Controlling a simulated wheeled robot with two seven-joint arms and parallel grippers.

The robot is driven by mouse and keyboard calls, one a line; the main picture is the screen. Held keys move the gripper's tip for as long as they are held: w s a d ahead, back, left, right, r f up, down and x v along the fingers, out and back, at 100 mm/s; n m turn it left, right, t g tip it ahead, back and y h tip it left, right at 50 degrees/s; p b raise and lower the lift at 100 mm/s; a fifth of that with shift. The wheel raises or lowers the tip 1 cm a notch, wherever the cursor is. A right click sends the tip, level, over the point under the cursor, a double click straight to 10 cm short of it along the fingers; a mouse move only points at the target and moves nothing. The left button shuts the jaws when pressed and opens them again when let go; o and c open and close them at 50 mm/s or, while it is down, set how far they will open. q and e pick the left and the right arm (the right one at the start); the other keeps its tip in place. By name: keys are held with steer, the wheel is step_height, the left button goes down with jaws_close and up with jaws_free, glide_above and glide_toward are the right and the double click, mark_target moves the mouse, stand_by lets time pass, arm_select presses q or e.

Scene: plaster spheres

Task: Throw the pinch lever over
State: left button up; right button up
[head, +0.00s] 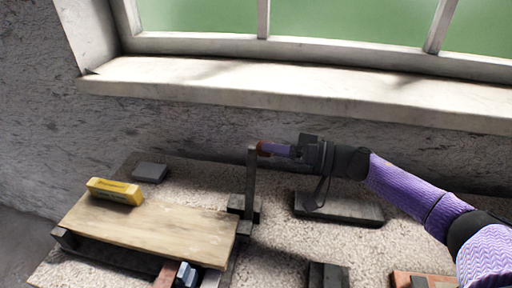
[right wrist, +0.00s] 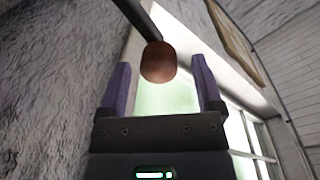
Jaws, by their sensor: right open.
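The pinch lever (head: 250,182) is a dark bar that stands nearly upright from a dark base at the right end of a wooden board. A reddish-brown knob (head: 264,147) sits at its top; in the right wrist view the knob (right wrist: 158,62) hangs from the dark bar. My right gripper (head: 277,150) reaches in from the right with its fingertips at the knob. In the right wrist view its two purple fingers (right wrist: 161,80) are apart, one on each side of the knob, with gaps showing. My left gripper is not in view.
A yellow block (head: 115,191) lies on the wooden board (head: 160,225). A small grey block (head: 150,172) is behind it. A dark flat plate (head: 338,208) lies below my right arm. A window sill (head: 290,87) runs along the wall behind. Speckled surface is bare between these.

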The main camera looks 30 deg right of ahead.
mark_target(257, 147)
steer(key=x, duration=0.4)
jaws_close()
steer(key=shift+w+d, duration=0.1)
stand_by(0.5)
